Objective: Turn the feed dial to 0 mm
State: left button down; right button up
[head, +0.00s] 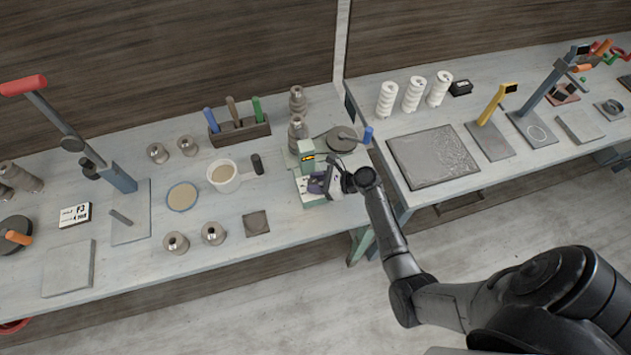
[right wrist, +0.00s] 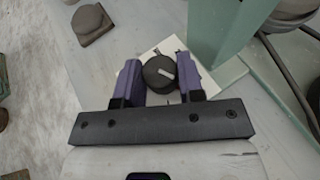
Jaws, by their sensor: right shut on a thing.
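The feed dial (right wrist: 158,75) is a round black knob with a white pointer bar, seen in the right wrist view on a pale plate (right wrist: 146,56). The bar lies nearly crosswise between the fingers. Scale marks are not readable. My right gripper (right wrist: 157,72) has its two purple fingers on either side of the knob, shut on it. My left gripper is not in view.
A round dark plate with a blue-handled crank (head: 341,141) stands right of the machine. Metal spools (head: 298,130) stand behind it. A gap separates this bench from the right-hand bench.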

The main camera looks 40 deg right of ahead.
jog(key=n+g+y, duration=0.1)
jog(key=n+g+y+p, duration=0.1)
jog(key=n, duration=0.1)
jog(key=shift+w+d+r+g+y, duration=0.1)
jog(key=shift+d+g+y, duration=0.05)
jog(key=shift+g+y, duration=0.2)
jog(key=shift+w+n+g+y, duration=0.1)
jog(key=shift+n+g+y, duration=1.05)
jog(key=shift+n+g, duration=0.6)
jog(key=shift+n, duration=0.25)
jog(key=o, duration=0.6)
jog(key=shift+o, duration=0.2)
jog(key=v, duration=1.3)
jog(key=shift+d+b, duration=0.3)
jog(key=shift+d, duration=0.05)
jog(key=shift+r, duration=0.1)
